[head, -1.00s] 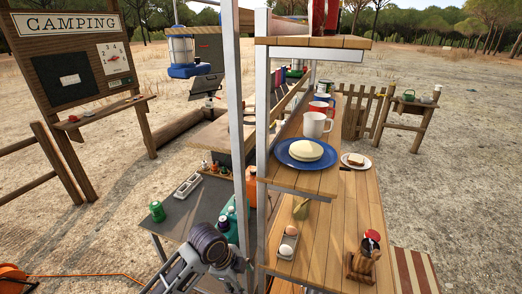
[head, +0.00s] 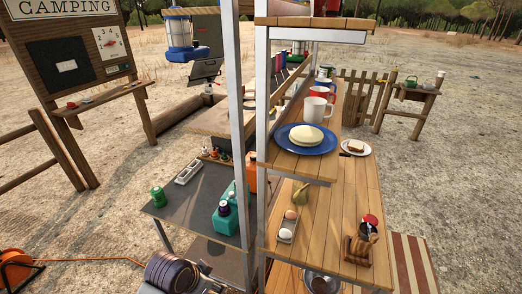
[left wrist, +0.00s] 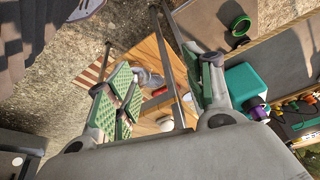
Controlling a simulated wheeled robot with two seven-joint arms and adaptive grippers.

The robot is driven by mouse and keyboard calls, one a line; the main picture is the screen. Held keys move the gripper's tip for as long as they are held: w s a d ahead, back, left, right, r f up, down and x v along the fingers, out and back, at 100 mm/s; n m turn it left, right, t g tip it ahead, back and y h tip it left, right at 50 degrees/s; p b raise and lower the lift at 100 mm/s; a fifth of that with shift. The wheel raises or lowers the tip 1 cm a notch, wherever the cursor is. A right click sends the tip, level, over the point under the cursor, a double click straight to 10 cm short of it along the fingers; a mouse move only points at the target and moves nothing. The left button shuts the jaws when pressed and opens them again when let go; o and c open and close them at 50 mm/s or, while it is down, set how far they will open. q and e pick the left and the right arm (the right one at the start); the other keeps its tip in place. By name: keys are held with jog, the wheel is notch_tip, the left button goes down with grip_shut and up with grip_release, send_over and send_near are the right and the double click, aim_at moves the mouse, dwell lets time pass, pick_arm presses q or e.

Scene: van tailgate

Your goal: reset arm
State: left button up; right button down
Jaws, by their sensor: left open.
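My left arm shows at the bottom edge of the head view, its dark ribbed part low in front of the grey side table (head: 190,212). Its gripper is mostly cut off there. In the left wrist view my left gripper (left wrist: 160,80) is open, its green-padded fingers spread apart with nothing held between them. A metal post and the wooden counter show beyond the fingers. My right gripper is in neither view.
Metal posts (head: 236,120) stand close to the arm.

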pick_arm(q)
jog(key=s+a+n+y, duration=0.2)
jog(key=s+a+n, duration=0.3)
jog(key=a+n, duration=0.15)
notch_tip(320, 180, down, 34)
jog(key=s+r+m+g, duration=0.1)
jog(key=s, duration=0.1)
jog(key=s+a+f, duration=0.2)
jog(key=s+f, duration=0.8)
jog(key=s, duration=0.1)
jog(key=s+a+f+g, duration=0.1)
jog(key=s+a+f, duration=0.2)
jog(key=s+f, duration=0.7)
jog(key=shift+s+f, duration=0.25)
jog(key=shift+s, duration=0.6)
jog(key=shift+c, duration=0.3)
dwell(0.7)
